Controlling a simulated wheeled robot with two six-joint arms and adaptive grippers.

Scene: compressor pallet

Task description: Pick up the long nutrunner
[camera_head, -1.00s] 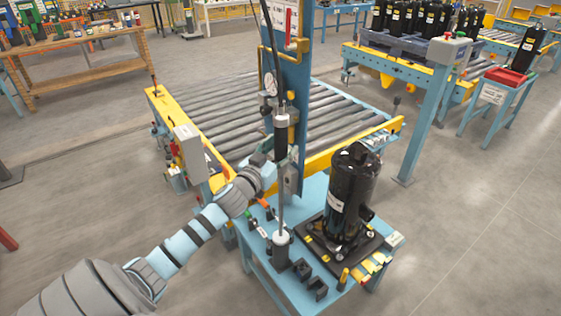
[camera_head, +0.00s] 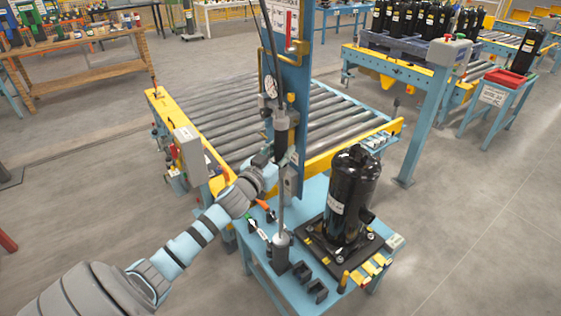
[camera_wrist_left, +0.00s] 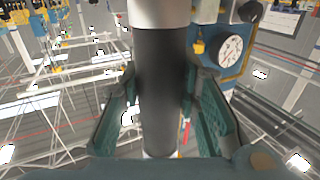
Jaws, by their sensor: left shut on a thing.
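The long nutrunner (camera_head: 281,124) stands upright in front of the blue post, with a black grip and a thin grey shaft running down to a dark cylindrical holder (camera_head: 281,252) on the small blue table. My left gripper (camera_head: 285,155) is shut on the nutrunner at its black grip. In the left wrist view the black grip (camera_wrist_left: 162,85) stands between the two green-grey fingers of my left gripper (camera_wrist_left: 165,115). The exact contact of the fingers is hard to see. My right gripper is not in view.
A black compressor (camera_head: 350,195) stands on a dark base right of the nutrunner. The blue post (camera_head: 290,85) with a round gauge (camera_head: 271,87) rises close behind the nutrunner. A roller conveyor (camera_head: 235,125) lies beyond. Black blocks (camera_head: 312,287) sit at the table's front.

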